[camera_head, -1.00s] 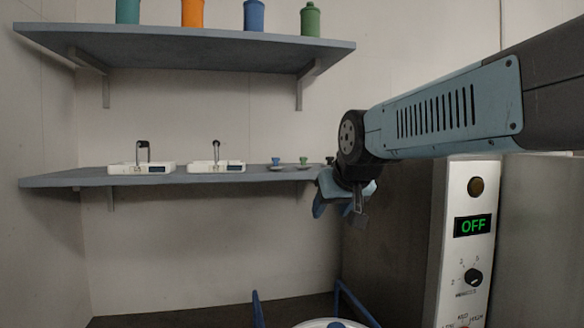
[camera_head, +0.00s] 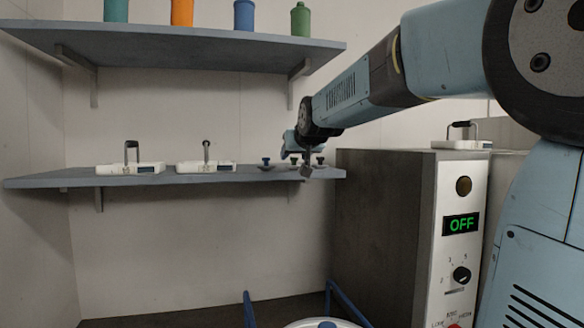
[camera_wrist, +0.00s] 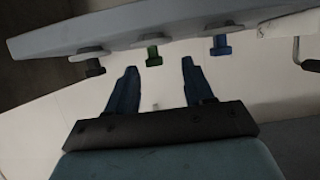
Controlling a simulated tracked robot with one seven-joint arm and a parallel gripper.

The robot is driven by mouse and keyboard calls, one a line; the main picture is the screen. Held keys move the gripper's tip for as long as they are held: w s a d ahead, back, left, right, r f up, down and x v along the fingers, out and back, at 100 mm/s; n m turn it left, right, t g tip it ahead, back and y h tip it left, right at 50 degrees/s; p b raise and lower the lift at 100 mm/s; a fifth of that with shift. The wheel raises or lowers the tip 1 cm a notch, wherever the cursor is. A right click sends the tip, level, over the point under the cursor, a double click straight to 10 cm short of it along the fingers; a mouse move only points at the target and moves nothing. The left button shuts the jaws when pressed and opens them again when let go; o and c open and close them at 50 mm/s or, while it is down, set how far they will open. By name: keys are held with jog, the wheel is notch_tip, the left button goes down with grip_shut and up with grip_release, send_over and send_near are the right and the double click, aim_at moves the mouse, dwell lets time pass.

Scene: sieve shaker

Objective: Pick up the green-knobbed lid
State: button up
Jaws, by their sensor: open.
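The green-knobbed lid stands on the lower shelf, between a blue-knobbed lid and a dark-knobbed lid. Its green knob (camera_head: 294,160) shows in the head view just left of my gripper (camera_head: 306,168). In the wrist view the picture is inverted, and the green knob (camera_wrist: 153,56) points down from the shelf. My gripper (camera_wrist: 160,68) is open and empty there. Its two dark blue fingers point toward the lids, with the green knob nearer the left fingertip. The knob looks just beyond the tips; I cannot tell the exact gap.
The blue-knobbed lid (camera_head: 266,162) and dark-knobbed lid (camera_head: 320,161) stand close on either side. A dark cabinet (camera_head: 380,220) with an OFF display stands right. Bottles line the upper shelf (camera_head: 180,45).

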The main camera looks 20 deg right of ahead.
aim_at(292, 160)
jog(key=shift+d+x, duration=0.15)
jog(key=shift+x, duration=1.55)
jog(key=shift+d+x, duration=0.15)
jog(key=shift+x, duration=1.55)
jog(key=shift+r, duration=0.15)
grip_shut()
